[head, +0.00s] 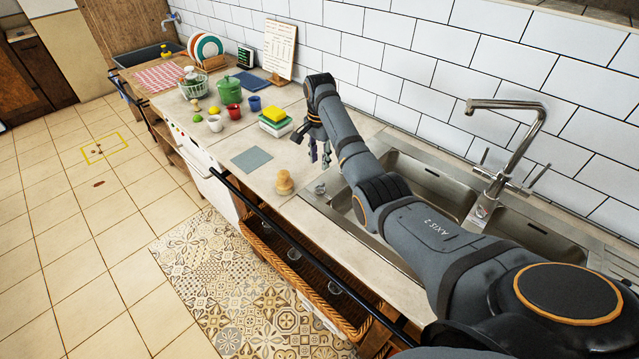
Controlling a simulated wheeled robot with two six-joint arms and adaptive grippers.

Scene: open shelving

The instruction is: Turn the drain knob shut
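A small grey metal knob (320,188), which looks like the drain knob, stands at the near left corner of the steel sink (408,182). Its exact turn position is too small to read. My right gripper (320,156) points down above and slightly behind the knob in the picture, apart from it. Its two fingers are spread with a gap between them and nothing in it. My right arm crosses in front of the sink and hides part of the basin. My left gripper is not in view.
A wooden brush or stopper (285,182) stands on the counter just left of the knob. A yellow sponge (275,112) on a box, cups and a green pot (229,87) stand farther back. The tall faucet (520,130) rises behind the sink. A black rail (300,240) runs along the front.

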